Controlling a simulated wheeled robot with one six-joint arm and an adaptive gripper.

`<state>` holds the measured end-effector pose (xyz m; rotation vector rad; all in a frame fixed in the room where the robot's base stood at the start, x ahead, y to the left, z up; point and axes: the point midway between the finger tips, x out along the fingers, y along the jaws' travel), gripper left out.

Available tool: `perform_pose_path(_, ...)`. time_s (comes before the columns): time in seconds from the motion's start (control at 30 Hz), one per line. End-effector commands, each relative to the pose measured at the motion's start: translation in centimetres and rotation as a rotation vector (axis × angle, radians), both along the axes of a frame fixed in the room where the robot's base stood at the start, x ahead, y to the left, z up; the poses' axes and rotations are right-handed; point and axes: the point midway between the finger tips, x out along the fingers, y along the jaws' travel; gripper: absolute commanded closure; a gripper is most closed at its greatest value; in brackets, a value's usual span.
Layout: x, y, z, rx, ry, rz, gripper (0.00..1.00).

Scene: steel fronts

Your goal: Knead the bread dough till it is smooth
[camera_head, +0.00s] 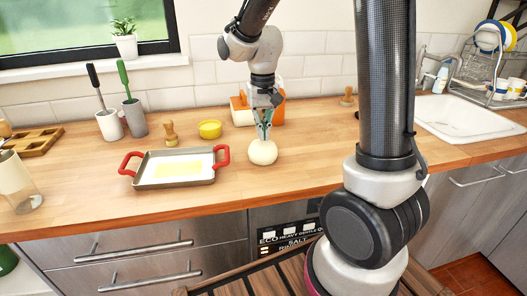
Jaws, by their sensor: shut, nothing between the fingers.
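The bread dough (263,153) is a pale, round ball on the wooden counter (300,172). Its surface looks even at this size, and fine texture is too small to tell. My gripper (263,136) points straight down over the dough, shut, with its fingertips at the top of the ball. I cannot tell how deep the tips press in. Nothing shows between the fingers.
A tray with red handles (148,181) stands left of the dough. A yellow bowl (210,129), a wooden stamp-like tool (170,133) and an orange-and-white box (241,110) are behind. The sink (465,117) is at right. Counter right of the dough is clear.

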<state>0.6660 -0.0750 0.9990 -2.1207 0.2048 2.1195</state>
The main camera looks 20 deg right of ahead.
Motion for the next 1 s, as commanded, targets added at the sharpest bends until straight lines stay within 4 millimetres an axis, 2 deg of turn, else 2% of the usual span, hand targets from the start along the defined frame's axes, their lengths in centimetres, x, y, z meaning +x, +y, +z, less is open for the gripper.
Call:
perform_pose_path(0.3, 0.0, 0.0, -0.1, 0.000, 0.001, 0.000, 1.00)
perform_pose_path(1.0, 0.0, 0.0, -2.2, 0.000, 0.001, 0.000, 1.00)
